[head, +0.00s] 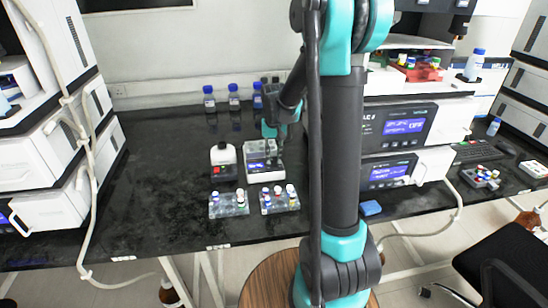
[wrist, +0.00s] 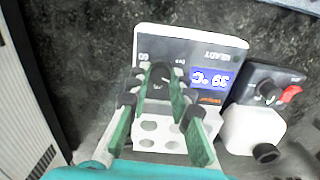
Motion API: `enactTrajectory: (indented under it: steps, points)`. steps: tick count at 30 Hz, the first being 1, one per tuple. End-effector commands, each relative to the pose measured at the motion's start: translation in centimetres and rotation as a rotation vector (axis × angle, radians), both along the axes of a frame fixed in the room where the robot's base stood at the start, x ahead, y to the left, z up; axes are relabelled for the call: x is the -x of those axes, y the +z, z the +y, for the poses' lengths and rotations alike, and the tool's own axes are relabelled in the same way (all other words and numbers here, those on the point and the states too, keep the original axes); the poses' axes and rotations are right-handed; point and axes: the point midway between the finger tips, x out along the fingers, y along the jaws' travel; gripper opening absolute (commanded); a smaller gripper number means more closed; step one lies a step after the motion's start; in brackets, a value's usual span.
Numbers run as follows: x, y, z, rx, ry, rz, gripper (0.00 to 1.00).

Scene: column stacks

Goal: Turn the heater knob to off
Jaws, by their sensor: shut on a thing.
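The heater (wrist: 165,42) is a white-framed block heater with a grey front panel, seen upside down in the wrist view. Its blue display (wrist: 210,78) is lit and seems to read a temperature in °C. My gripper (wrist: 160,80) has its green-and-black fingers closed around the dark heater knob (wrist: 159,84) on this panel. The fingers hide the knob's sides, and I cannot read its setting. In the head view the heater (head: 250,175) stands on the black bench, with my gripper (head: 268,150) over it and partly hiding it.
A small white-and-black device with a red switch (head: 224,160) stands close left of the heater; it also shows in the wrist view (wrist: 290,94). Two clear vial racks (head: 228,212) (head: 266,210) stand in front. Blue-capped bottles (head: 233,98) stand behind.

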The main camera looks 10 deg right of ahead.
Motion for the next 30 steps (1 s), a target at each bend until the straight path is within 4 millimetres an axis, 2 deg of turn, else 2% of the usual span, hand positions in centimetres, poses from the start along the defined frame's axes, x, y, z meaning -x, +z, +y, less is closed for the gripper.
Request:
enactTrajectory:
  steps: [18, 30]
  points:
    - [-0.05, 0.03, 0.09, 0.000, 0.571, -0.001, 0.00]
    - [-0.03, 0.03, 0.12, 0.001, 0.816, -0.001, 0.00]
